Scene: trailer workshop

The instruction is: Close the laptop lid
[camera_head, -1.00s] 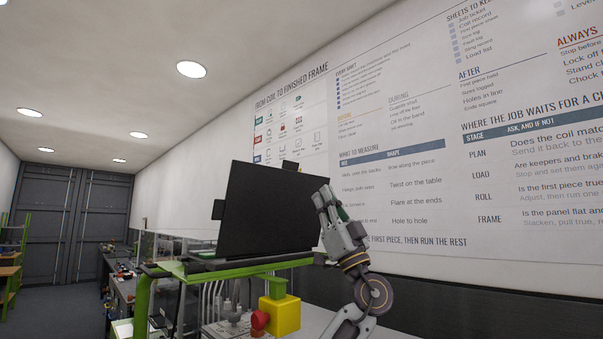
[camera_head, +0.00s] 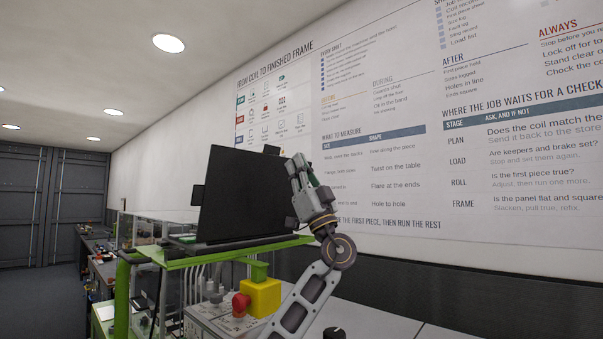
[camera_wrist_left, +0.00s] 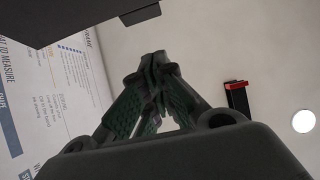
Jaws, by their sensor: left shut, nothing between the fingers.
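The laptop stands on a green-edged shelf (camera_head: 221,250), with its dark lid (camera_head: 240,197) raised and upright. Its base (camera_head: 200,246) shows only as a thin dark edge below the lid. My left gripper (camera_head: 297,160) is shut and empty, pointing up just right of the lid's upper right edge. From the head view I cannot tell whether it touches the lid. In the left wrist view the closed fingers (camera_wrist_left: 152,62) point upward, and a dark panel (camera_wrist_left: 75,15), likely the lid, shows at the upper left, apart from the fingertips. My right gripper is not in view.
A yellow box with a red button (camera_head: 260,298) sits under the shelf. A green post (camera_head: 123,298) stands at the shelf's left. A wall chart (camera_head: 400,130) is behind the laptop. A long bench (camera_head: 97,262) runs back at the left. Open air surrounds the lid's top.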

